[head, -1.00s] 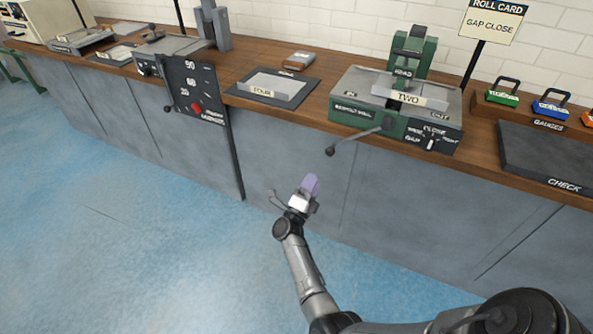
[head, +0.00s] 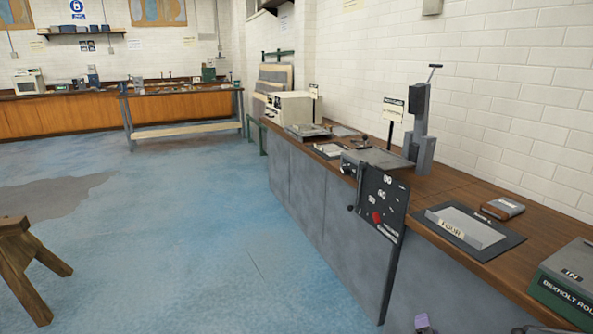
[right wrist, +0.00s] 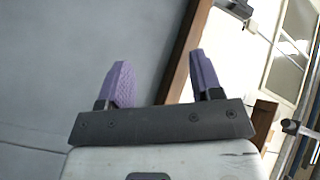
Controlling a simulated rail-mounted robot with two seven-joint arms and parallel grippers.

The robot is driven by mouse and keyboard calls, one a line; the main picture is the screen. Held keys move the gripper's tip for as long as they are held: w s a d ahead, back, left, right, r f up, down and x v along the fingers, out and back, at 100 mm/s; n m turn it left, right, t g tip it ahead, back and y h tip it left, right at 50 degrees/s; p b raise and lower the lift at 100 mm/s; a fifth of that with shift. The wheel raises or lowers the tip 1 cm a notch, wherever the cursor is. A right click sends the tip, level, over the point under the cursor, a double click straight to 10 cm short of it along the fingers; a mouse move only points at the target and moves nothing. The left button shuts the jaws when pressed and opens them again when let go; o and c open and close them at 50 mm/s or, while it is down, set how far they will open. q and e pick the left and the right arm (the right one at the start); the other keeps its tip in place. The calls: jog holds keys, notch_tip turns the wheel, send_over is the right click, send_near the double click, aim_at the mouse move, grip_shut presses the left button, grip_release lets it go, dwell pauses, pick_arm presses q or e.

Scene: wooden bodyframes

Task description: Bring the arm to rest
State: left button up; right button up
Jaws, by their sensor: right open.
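My right gripper (right wrist: 160,85) shows in the right wrist view with its two purple fingers apart and nothing between them. In the head view only the tip of my right gripper (head: 422,322) shows at the bottom edge, in front of the grey cabinet front of the bench. It appears clear of the bench. The rest of the right arm is below the head view. My left gripper is not in view.
The wooden bench top (head: 440,190) runs along the right wall. It carries a plate labelled FOUR (head: 462,228), a green machine (head: 570,280) and a black dial panel (head: 380,205). A wooden trestle (head: 25,255) stands at left. The blue floor (head: 200,230) between is open.

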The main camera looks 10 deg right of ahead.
jog(key=s+a+r+n+g+y+p, duration=0.45)
jog(key=s+a+r+n+y, duration=0.35)
jog(key=a+r+n, duration=0.4)
jog(key=s+a+r+n+g+p, duration=0.25)
jog(key=s+a+p, duration=0.3)
jog(key=s, duration=0.45)
jog(key=s+a+r+n+g+p, duration=0.1)
jog(key=s+a+r+n+p, duration=0.2)
jog(key=s+a+p, duration=0.45)
jog(key=s+f+g+p, duration=0.3)
jog(key=s+g+p, duration=0.1)
jog(key=s, duration=1.1)
notch_tip(320, 180, up, 38)
jog(key=p, duration=3.7)
jog(key=shift+d+p, duration=0.35)
jog(key=shift+f+n, duration=0.1)
jog(key=shift+n, duration=0.15)
jog(key=shift+s, duration=0.1)
